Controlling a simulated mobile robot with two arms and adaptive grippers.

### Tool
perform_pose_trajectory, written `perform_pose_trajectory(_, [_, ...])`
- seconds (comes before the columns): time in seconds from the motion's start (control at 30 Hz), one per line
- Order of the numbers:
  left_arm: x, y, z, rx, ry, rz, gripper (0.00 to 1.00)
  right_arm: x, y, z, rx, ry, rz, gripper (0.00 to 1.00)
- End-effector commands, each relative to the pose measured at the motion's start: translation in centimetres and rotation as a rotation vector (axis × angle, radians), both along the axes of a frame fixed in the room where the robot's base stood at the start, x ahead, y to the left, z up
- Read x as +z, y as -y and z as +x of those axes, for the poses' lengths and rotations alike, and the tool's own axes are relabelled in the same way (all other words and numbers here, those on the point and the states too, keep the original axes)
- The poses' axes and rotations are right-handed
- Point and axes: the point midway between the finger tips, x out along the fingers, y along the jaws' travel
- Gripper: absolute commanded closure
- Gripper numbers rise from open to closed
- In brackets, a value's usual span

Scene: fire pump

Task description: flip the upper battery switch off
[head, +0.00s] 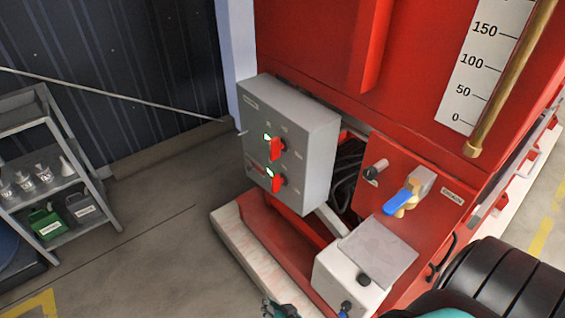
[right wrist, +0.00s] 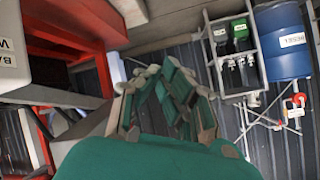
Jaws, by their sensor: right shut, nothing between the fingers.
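The grey switch box (head: 315,150) is mounted on the red pump unit. On its front are two red switch handles, the upper battery switch (head: 276,150) and a lower one (head: 278,184). Each has a small lit green patch at its upper left. Both handles look roughly upright; their on or off marks are too small to read. My right gripper (head: 279,311) shows only partly at the bottom edge, below the box and apart from it. In the right wrist view its green fingers (right wrist: 160,72) are closed together with nothing between them. My left gripper is not in view.
A red panel (head: 378,195) with a blue-handled valve (head: 400,202) and a black knob is right of the box. A white box (head: 350,275) stands below it. A grey shelf (head: 112,200) with bottles and canisters is at left. The floor between shelf and unit is clear.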

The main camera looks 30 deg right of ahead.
Motion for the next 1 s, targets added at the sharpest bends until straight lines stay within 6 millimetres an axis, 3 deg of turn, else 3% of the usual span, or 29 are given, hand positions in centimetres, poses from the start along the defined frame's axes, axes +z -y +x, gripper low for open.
perform_pose_trajectory(0.03, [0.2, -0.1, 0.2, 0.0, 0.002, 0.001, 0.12, 5.3, 0.9, 3.7, -0.114, 0.146, 0.085, 1.0])
perform_pose_trajectory(0.13, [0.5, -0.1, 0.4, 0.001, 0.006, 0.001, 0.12, 15.3, 3.9, 8.4, -0.356, 0.411, 0.274, 1.0])
perform_pose_trajectory(0.2, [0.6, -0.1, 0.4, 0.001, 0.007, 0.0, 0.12, 21.4, 6.4, 9.8, -0.522, 0.565, 0.416, 1.0])
perform_pose_trajectory(0.3, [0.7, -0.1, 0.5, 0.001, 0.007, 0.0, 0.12, 27.8, 9.7, 9.9, -0.726, 0.723, 0.602, 1.0])
perform_pose_trajectory(0.33, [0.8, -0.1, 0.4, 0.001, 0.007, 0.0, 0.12, 28.9, 10.4, 9.8, -0.773, 0.752, 0.648, 1.0])
perform_pose_trajectory(0.4, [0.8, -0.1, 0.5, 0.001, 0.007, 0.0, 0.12, 30.9, 11.7, 9.3, -0.857, 0.799, 0.731, 1.0])
perform_pose_trajectory(0.5, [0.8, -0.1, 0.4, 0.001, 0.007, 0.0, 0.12, 32.1, 12.5, 8.9, -0.92, 0.827, 0.795, 1.0])
perform_pose_trajectory(1.0, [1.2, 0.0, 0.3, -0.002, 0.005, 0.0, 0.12, 32.4, 13.3, 9.6, -0.932, 0.833, 0.809, 1.0])
